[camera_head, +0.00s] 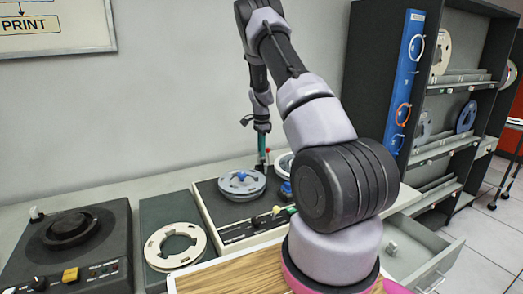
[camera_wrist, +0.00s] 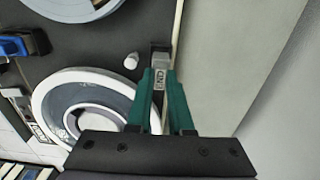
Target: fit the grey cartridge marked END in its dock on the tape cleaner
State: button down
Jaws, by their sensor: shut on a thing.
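My gripper (camera_wrist: 160,76) is shut on the small grey cartridge (camera_wrist: 159,84), whose END label reads sideways between the green fingers in the wrist view. The cartridge's far end meets a dark upright piece (camera_wrist: 160,47) at the edge of the black deck, which may be the dock on the tape cleaner. I cannot tell whether the cartridge is seated in it or only close to it. In the head view my gripper (camera_head: 262,154) points down at the back of the deck (camera_head: 215,205), behind the grey reel. The cartridge is too small to make out there.
A grey reel (camera_head: 242,184) lies on the deck; a white-rimmed reel (camera_wrist: 43,105) and a pale post (camera_wrist: 131,61) are close to my fingers. A blue part (camera_wrist: 15,44) stands farther left. A wall is close on the right. An open drawer (camera_head: 415,250) juts out.

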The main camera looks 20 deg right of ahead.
jog(key=shift+f, duration=1.5)
dwell(0.3)
jog(key=c, duration=0.7)
grip_release()
jog(key=shift+c, duration=0.2)
jog(key=shift+c, duration=0.9)
jog(key=shift+r, duration=0.1)
jog(key=shift+r, duration=3.9)
